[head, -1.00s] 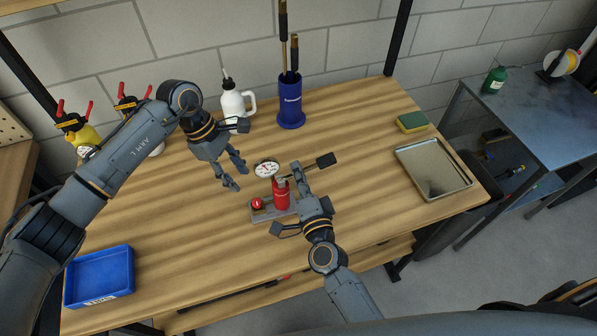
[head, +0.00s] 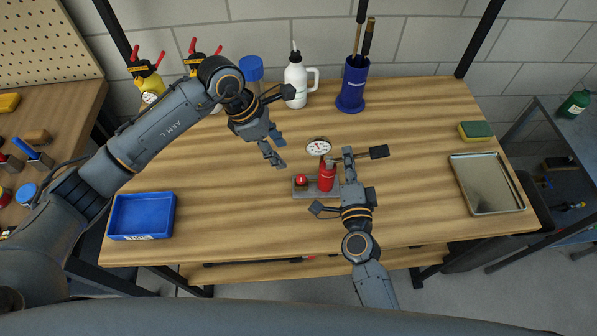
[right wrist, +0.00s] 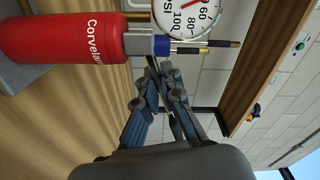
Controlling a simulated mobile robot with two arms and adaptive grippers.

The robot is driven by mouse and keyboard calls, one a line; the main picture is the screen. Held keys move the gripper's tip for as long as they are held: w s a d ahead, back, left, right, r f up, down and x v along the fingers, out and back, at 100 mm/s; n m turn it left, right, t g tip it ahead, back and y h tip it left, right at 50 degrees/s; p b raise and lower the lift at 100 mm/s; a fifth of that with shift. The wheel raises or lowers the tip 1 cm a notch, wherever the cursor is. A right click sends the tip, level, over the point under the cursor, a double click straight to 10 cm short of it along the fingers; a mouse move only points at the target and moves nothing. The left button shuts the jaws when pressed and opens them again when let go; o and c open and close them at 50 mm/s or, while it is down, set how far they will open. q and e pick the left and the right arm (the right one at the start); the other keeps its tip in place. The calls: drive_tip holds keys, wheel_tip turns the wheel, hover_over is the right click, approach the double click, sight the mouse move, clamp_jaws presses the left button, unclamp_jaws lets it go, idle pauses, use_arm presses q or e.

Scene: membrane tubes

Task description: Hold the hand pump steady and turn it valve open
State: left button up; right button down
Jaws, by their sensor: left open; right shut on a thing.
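The hand pump (head: 326,177) stands upright on a grey base on the bench, with a red cylinder, a lever with a black grip and a red knob (head: 300,181) at its left, likely the valve. A round white gauge (head: 318,147) stands behind it. My right gripper (head: 348,158) is shut on the hand pump at its right side; the exact contact is partly hidden. In the right wrist view its fingers (right wrist: 162,80) lie close together by the collar of the red cylinder (right wrist: 62,40). My left gripper (head: 277,152) is open and empty, above and left of the knob, apart from the pump.
A blue tray (head: 142,216) lies at the bench's left. A white bottle (head: 296,82) and a blue holder (head: 353,86) with tools stand at the back. A metal tray (head: 487,184) and a sponge (head: 475,131) lie at the right. Bench around the pump is largely clear.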

sight(300, 177)
use_arm(q)
drive_tip(key=x, duration=1.1)
drive_tip(key=shift+d+f, duration=0.2)
drive_tip(key=shift+f, duration=0.15)
clamp_jaws()
